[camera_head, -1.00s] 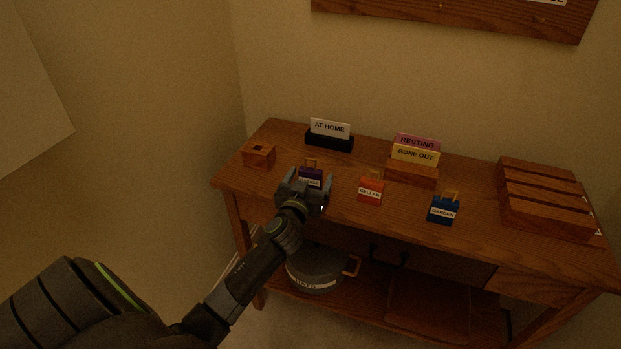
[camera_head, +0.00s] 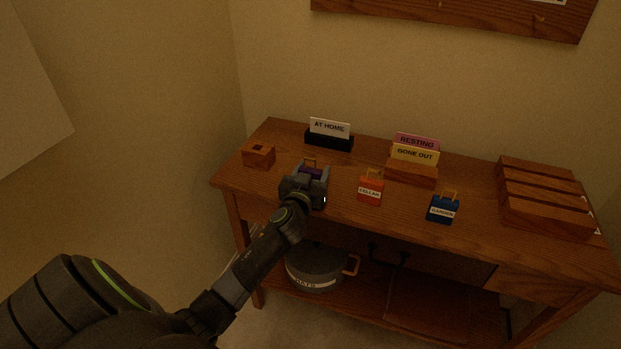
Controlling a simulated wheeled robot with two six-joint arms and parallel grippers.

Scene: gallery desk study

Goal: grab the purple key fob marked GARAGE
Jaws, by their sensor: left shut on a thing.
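The purple key fob (camera_head: 312,170) stands upright on the wooden desk (camera_head: 285,140), left of the other fobs. Its brass-coloured loop shows on top; its label is hidden behind my gripper. My left gripper (camera_head: 306,180) reaches in from the front and is shut on the purple fob. A red fob marked CELLAR (camera_head: 370,187) stands to its right. A blue fob marked GARDEN (camera_head: 442,208) stands farther right. My right gripper is not in view.
Behind stand an AT HOME card in a black holder (camera_head: 329,142) and RESTING and GONE OUT cards in a wooden holder (camera_head: 412,174). A small wooden block (camera_head: 258,154) is at left, a slotted rack (camera_head: 545,198) at right. A grey pot (camera_head: 314,268) sits on the lower shelf.

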